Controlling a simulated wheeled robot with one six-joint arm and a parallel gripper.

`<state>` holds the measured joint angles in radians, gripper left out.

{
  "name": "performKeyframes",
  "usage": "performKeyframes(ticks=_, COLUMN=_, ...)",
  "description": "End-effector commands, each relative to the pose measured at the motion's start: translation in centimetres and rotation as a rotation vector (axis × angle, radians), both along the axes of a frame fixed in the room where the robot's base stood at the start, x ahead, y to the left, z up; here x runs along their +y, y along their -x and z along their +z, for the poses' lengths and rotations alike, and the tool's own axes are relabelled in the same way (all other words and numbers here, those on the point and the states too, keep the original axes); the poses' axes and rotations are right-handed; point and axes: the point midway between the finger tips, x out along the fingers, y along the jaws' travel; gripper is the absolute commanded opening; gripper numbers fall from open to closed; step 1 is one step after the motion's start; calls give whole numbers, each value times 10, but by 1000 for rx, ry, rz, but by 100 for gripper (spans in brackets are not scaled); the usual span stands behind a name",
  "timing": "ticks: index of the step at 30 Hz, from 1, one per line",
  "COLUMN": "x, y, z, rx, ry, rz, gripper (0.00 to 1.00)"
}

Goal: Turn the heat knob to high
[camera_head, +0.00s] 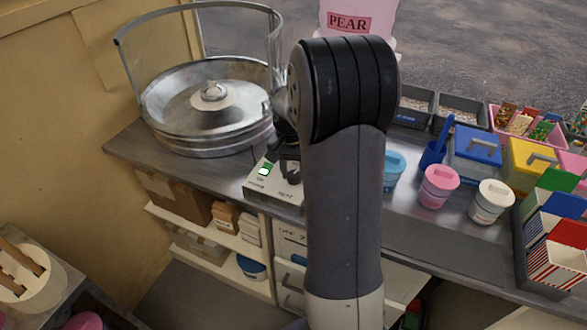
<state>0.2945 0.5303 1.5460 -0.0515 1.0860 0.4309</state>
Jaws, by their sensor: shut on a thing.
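The control box (264,186) with a "HEAT" label sits on the metal counter in front of the candyfloss pan. A lit green switch (265,169) shows on its left part. The heat knob is hidden behind my gripper and arm. My gripper (287,170) is dark, partly covered by my arm, and comes down over the right part of the box. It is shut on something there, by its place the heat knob. Which way the knob points cannot be seen.
The round metal pan (210,108) with its hoop guard stands behind the box. To the right are a blue cup (392,169), a pink cup (437,187), a white cup (492,201), lidded tubs and striped boxes (557,265). A pink "PEAR" container (360,18) stands behind my arm.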

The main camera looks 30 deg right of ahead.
Motion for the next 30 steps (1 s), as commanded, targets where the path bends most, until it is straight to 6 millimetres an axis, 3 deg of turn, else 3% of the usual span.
performKeyframes(ticks=18, x=-1, y=-1, z=1, rx=-3, ry=1, rz=-579, gripper=10)
performKeyframes(ticks=30, x=-2, y=-1, z=1, rx=-2, ry=0, rz=-850, gripper=10)
